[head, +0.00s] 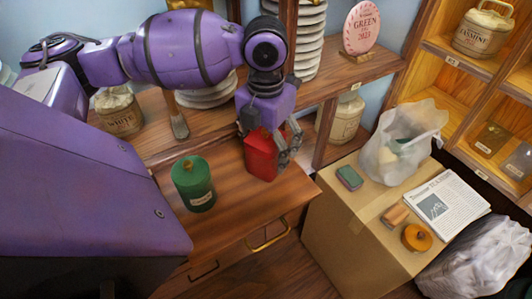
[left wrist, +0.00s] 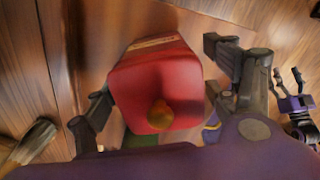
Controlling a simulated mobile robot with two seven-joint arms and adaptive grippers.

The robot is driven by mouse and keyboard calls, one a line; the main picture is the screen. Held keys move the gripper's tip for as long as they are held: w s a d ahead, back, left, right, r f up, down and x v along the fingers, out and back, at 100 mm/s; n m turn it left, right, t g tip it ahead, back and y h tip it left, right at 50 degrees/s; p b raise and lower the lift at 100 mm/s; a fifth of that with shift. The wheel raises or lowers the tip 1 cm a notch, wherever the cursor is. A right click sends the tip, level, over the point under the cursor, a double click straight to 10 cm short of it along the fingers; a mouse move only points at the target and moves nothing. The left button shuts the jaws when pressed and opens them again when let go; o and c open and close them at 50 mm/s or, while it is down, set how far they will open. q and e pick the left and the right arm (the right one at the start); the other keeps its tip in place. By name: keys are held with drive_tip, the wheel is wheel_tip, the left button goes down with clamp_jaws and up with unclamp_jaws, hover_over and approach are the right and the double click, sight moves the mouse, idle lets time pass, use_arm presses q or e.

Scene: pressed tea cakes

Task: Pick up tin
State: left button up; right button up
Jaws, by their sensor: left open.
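A red square tin (head: 261,157) is at the right part of the wooden counter, below my left gripper (head: 272,142). In the left wrist view the red tin (left wrist: 157,85), with a yellow knob on its lid, lies between the spread fingers of the left gripper (left wrist: 160,92). A gap shows at the right finger; contact at the left finger is unclear. A green round tin (head: 193,183) with a knobbed lid and a label stands on the counter to the left. My right gripper (left wrist: 288,84) shows small at the right edge of the left wrist view, its fingers apart.
A cardboard box (head: 340,231) at the right holds a plastic bag (head: 402,140), a newspaper (head: 447,208) and small items. Stacked pale discs, a jar and a round pink sign (head: 361,28) stand on the shelf behind. The counter front is clear beside the green tin.

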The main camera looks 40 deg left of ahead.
use_arm(q)
drive_tip(key=shift+f, duration=0.85)
use_arm(e)
drive_tip(key=shift+w+a+r, duration=0.2)
drive_tip(key=shift+w, duration=0.2)
use_arm(q)
drive_tip(key=shift+c, duration=0.3)
drive_tip(key=c, duration=1.2)
drive_tip(key=shift+r, duration=0.15)
